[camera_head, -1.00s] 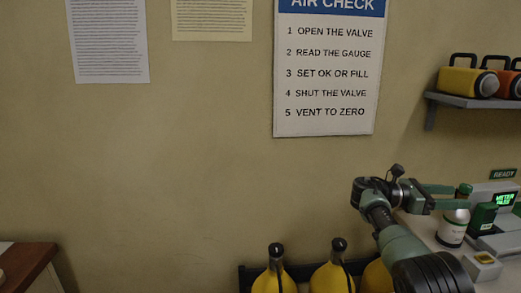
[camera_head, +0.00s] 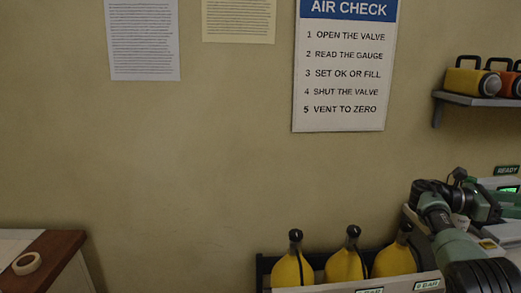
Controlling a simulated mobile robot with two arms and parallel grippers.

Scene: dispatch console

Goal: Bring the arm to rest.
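My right arm comes in from the lower right. Its wrist bends toward the right edge, where the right gripper (camera_head: 507,204) is seen side-on over the bench. Its fingers overlap dark green and grey equipment behind, so I cannot tell whether they are open or shut, or whether anything is between them. My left arm and gripper are not in view.
Several yellow cylinders (camera_head: 345,267) stand in a rack left of my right arm. A shelf (camera_head: 478,99) with yellow and orange devices is above right. A wooden-topped cabinet (camera_head: 52,254) with a tape roll (camera_head: 27,263) stands lower left. An AIR CHECK sign (camera_head: 344,70) hangs on the wall.

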